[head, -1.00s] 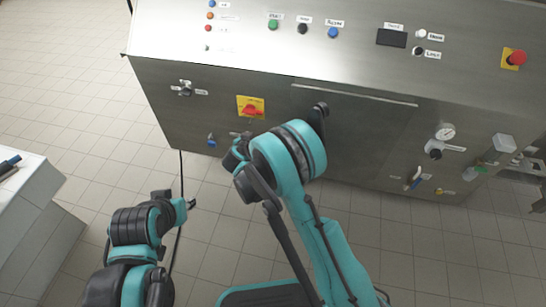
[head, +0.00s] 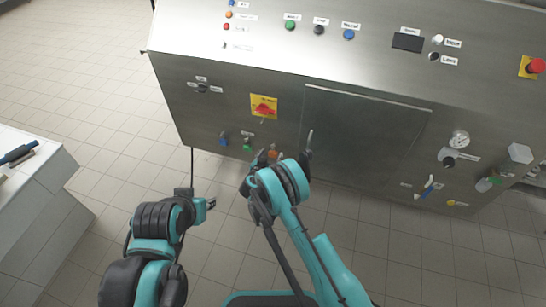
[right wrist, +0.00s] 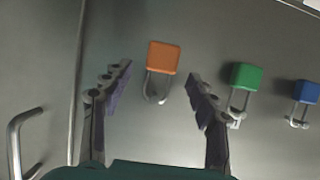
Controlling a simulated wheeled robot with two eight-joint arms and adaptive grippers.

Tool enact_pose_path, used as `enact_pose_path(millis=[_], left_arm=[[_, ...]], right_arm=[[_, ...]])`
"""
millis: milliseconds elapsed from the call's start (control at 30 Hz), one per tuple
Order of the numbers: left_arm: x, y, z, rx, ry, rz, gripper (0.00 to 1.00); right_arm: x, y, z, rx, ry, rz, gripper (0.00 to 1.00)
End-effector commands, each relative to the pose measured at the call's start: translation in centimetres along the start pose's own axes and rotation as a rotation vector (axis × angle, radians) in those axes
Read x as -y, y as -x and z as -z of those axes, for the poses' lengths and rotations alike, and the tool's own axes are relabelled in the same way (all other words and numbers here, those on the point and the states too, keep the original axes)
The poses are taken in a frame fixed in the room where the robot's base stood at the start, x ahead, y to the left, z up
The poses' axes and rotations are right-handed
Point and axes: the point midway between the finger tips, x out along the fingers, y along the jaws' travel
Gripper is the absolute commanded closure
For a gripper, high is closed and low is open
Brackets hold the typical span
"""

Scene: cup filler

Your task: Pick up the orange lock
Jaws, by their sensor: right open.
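The orange lock (head: 272,153) hangs low on the front of the steel machine, partly hidden by my right gripper. In the right wrist view the orange lock (right wrist: 163,58) shows its square body above its metal shackle. My right gripper (right wrist: 158,78) is open and empty, with its fingers on either side of the lock's shackle in the picture; contact is not visible. In the head view my right gripper (head: 266,160) is just in front of the lock. My left gripper (head: 207,203) is away from the machine at lower left; its jaws are unclear.
A green lock (right wrist: 245,77) and a blue lock (right wrist: 306,92) hang beside the orange one. A door handle (head: 309,141) sticks out to the right of the right gripper. A red and yellow switch (head: 263,106) is above. A white table (head: 40,180) stands at left.

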Motion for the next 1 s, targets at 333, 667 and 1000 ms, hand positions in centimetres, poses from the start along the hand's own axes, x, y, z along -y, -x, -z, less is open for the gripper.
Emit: enact_pose_path(millis=[333, 667, 1000], left_arm=[[0.0, -0.57, -0.4, 0.0, 0.0, 0.0, 0.68], [0.0, -0.57, -0.4, 0.0, 0.0, 0.0, 0.68], [0.0, -0.5, -0.35, 0.0, 0.0, 0.0, 0.68]], right_arm=[[0.03, -1.84, 0.06, 0.0, 0.0, 0.001, 0.41], [0.02, -1.82, 0.07, 0.0, 0.0, 0.0, 0.98], [-0.15, -1.95, 0.53, 0.0, 0.0, 0.0, 0.98]])
